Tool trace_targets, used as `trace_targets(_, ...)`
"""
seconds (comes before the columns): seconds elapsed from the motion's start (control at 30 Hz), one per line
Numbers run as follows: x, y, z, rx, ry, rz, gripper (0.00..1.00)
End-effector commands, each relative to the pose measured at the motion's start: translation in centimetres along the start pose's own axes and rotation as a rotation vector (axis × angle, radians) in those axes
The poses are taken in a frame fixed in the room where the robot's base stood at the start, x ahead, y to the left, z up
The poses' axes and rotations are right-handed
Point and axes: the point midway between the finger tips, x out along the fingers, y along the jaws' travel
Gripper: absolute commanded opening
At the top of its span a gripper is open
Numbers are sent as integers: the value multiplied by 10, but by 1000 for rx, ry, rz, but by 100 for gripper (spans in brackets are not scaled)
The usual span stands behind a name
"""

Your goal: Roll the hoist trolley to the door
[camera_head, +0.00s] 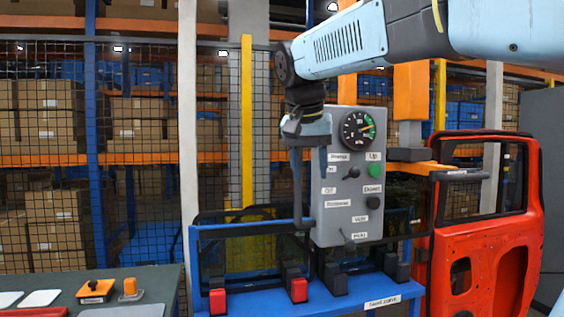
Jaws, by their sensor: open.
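A grey control box (350,225) hangs or stands in the middle, with a round gauge (357,130), a green button (375,171), black knobs and small levers. Its labels include "Up" and "Down". Behind it to the right, an orange upright (411,90) with a grey block (406,154) may be part of the hoist; I cannot tell which part is the trolley. A red car door (487,245) stands upright at the right. My gripper (301,222) points down at the box's left edge, open and holding nothing visible. Its fingers overlap, and contact with the box is unclear.
A blue rack (360,299) with red and black clamps holds dark-framed panels below the box. A mesh fence (90,180) and shelves of boxes stand behind. A grey cabinet (545,130) is far right.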

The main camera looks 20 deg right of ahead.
Motion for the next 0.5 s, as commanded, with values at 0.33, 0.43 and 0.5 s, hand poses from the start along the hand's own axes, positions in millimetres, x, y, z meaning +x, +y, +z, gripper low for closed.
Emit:
trace_targets(0.33, -62, -48, -100, 329, -11, 122, 48)
trace_targets(0.43, -71, -55, -118, 410, -11, 144, 48)
trace_targets(0.5, -76, -59, -126, 451, -12, 154, 48)
